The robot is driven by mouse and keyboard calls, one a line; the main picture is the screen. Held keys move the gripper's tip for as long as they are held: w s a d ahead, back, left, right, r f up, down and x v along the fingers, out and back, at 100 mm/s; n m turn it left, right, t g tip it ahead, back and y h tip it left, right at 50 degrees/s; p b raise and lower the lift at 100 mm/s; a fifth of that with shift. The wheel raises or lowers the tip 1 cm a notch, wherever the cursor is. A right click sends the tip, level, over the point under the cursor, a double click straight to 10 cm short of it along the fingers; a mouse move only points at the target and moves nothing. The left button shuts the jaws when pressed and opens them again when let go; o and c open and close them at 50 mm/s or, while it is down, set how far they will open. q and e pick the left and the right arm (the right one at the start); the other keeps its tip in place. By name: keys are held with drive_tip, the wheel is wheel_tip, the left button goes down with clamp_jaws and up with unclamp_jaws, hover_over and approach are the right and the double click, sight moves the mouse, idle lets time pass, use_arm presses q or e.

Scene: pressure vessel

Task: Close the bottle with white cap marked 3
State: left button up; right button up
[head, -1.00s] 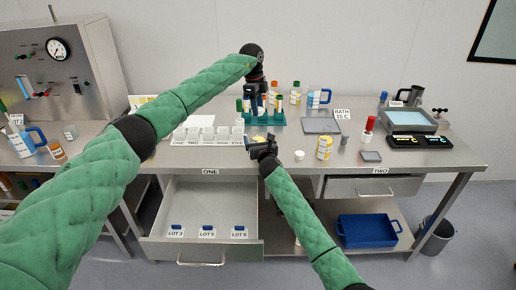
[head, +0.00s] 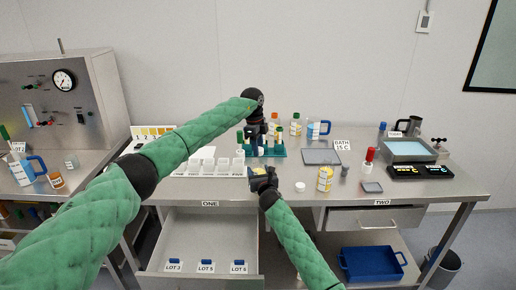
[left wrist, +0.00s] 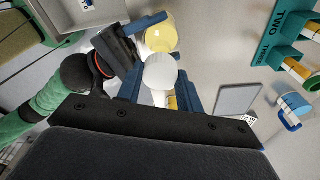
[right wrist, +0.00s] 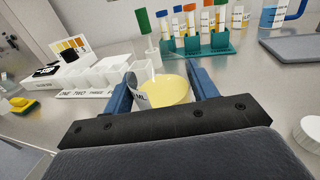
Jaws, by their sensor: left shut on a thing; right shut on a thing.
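My right gripper (right wrist: 165,93) is shut on an open bottle (right wrist: 168,90) with yellow contents and a partly hidden "ML" label. The bottle also shows in the left wrist view (left wrist: 161,36), its mouth uncovered. My left gripper (left wrist: 160,88) is shut on a white round-ended piece (left wrist: 160,72); a narrower part with a yellow patch shows below it. Piece and bottle look close in that view, but I cannot tell whether they touch. A loose white cap (right wrist: 308,130) lies on the bench right of my right gripper; it also shows in the head view (head: 300,186). I can read no 3.
A teal tube rack (right wrist: 205,45) stands behind the bottle. White cups (right wrist: 100,75) stand to its left. A yellow-labelled jar (head: 325,180) stands right of the loose cap. An open drawer (head: 210,222) juts out below the bench front.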

sight(258, 160)
use_arm(q)
drive_tip(key=shift+f, duration=0.7)
drive_tip(key=shift+f, duration=0.85)
drive_tip(key=shift+f, duration=0.6)
